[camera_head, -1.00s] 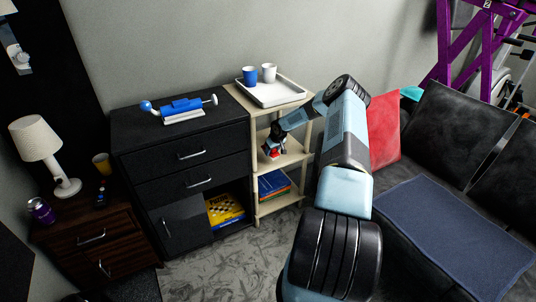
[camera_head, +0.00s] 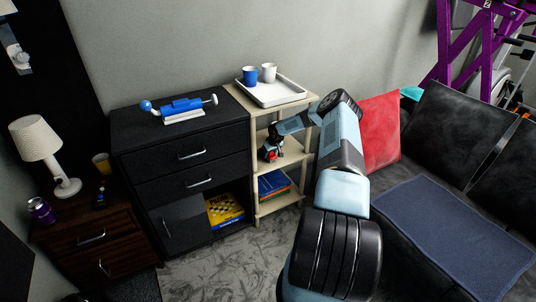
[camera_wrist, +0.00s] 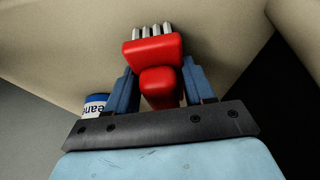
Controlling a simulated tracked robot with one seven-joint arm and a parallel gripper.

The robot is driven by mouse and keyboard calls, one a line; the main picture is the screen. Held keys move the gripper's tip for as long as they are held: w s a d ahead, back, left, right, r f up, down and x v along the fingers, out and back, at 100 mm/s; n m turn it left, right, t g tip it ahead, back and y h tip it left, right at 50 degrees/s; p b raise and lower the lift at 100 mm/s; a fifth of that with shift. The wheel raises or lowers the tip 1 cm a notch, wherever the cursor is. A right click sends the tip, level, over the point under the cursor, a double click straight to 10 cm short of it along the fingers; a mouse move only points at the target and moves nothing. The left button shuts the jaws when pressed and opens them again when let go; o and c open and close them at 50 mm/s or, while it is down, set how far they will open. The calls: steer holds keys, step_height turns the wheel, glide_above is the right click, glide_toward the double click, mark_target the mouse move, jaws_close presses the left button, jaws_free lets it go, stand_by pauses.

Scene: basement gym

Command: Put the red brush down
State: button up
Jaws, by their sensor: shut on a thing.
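The red brush (camera_wrist: 152,50) has a red head with pale bristles, which point to the top of the wrist view. My gripper (camera_wrist: 160,86) is shut on its red handle, with a blue finger on each side. In the head view the brush (camera_head: 268,154) shows as a small red patch at the middle shelf of the beige shelf unit (camera_head: 292,150). My gripper (camera_head: 271,150) is at that shelf too, below the top board. In the wrist view a beige board lies behind the bristles; I cannot tell whether they touch it.
A blue and white labelled container (camera_wrist: 96,104) stands left of the gripper. Above, a white tray (camera_head: 283,99) holds a blue cup (camera_head: 250,75) and a white cup (camera_head: 269,72). Books (camera_head: 274,184) lie on the lower shelf. A black cabinet (camera_head: 190,137) adjoins on the left.

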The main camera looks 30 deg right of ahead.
steer(key=o, duration=1.1)
